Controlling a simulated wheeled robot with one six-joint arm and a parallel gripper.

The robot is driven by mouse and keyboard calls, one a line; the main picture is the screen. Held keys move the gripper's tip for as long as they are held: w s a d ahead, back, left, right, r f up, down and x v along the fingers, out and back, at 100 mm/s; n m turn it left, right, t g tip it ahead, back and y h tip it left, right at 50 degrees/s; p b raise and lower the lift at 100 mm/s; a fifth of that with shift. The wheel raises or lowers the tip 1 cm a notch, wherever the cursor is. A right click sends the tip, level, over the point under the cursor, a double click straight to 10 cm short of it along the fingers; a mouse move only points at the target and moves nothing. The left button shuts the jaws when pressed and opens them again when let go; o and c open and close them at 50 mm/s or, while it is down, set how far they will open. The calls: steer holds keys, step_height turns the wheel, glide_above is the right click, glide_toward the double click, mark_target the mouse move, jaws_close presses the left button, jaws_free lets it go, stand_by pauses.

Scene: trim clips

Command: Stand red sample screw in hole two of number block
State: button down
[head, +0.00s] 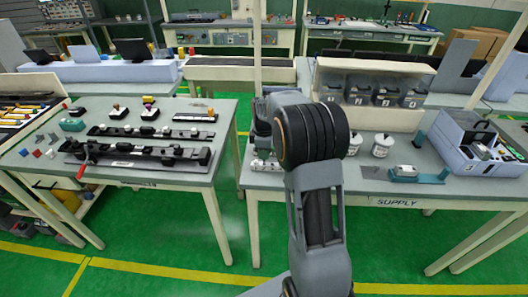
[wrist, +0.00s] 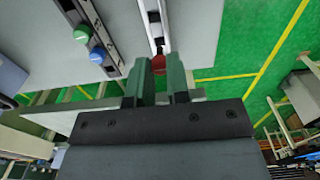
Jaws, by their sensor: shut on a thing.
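My gripper (wrist: 158,78) shows in the wrist view with its two dark green fingers close together.
The supply table (head: 400,187) holds white jars (head: 382,145), a teal fixture (head: 405,173) and a grey bin (head: 452,140). The left table (head: 190,183) carries black rails. Green floor lies between the tables. The wrist view shows a rail with green and blue knobs (wrist: 81,33).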

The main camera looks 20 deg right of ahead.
steer(key=shift+f+b, duration=0.95)
steer(key=shift+f, duration=0.55)
stand_by(0.3)
steer(key=c, duration=1)
jaws_free()
step_height(320, 180, up, 14)
steer(key=shift+f, duration=0.1)
